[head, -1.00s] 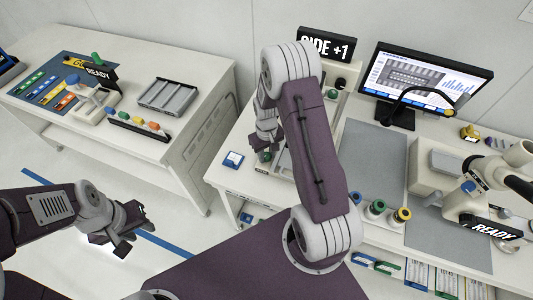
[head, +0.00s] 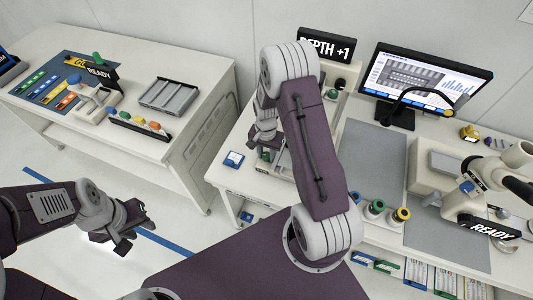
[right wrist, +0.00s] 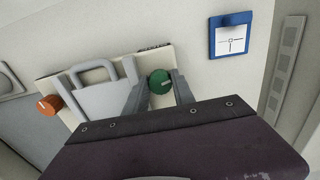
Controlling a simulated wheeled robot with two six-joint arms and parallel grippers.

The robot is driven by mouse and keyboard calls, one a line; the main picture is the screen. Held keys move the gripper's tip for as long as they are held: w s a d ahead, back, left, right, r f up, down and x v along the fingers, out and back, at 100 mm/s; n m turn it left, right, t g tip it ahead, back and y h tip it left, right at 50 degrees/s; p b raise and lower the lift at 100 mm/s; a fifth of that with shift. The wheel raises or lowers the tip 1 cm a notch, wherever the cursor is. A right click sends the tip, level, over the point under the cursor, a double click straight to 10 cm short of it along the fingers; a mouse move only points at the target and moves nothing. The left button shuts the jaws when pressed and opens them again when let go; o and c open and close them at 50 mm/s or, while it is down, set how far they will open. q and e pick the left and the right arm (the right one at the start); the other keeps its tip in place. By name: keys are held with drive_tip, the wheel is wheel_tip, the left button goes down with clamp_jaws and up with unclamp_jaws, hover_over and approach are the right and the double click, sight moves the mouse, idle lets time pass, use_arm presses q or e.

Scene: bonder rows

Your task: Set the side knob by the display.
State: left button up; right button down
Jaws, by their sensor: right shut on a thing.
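The display (head: 326,45), a black sign at the back of the right bench, reads "DEPTH +1". In the right wrist view a pale panel (right wrist: 112,66) carries a green round knob (right wrist: 160,80), an orange knob (right wrist: 48,104) and a grey handled plate between them. My right gripper (right wrist: 158,90) is shut on the green knob, one finger on each side. In the head view my right arm hides most of the panel; the green knob (head: 265,156) shows small below the gripper. No knob label is legible. My left gripper (head: 134,226) is open and empty, above the floor.
A monitor (head: 424,82) stands behind a grey mat (head: 372,150). Several spools and a microscope-like device (head: 482,178) stand to the right. A blue-framed card (right wrist: 231,38) lies beside the panel. The left bench (head: 205,88) holds trays and tools.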

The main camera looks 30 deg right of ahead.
sight(266, 155)
drive_tip(key=shift+w+r+m, duration=0.1)
drive_tip(key=shift+w+m, duration=0.05)
drive_tip(key=shift+m, duration=1.05)
drive_tip(key=c, duration=1.1)
unclamp_jaws()
drive_tip(key=shift+o, duration=0.2)
wheel_tip(266, 155, up, 9)
drive_tip(key=shift+b, duration=0.45)
drive_tip(key=shift+s, duration=0.2)
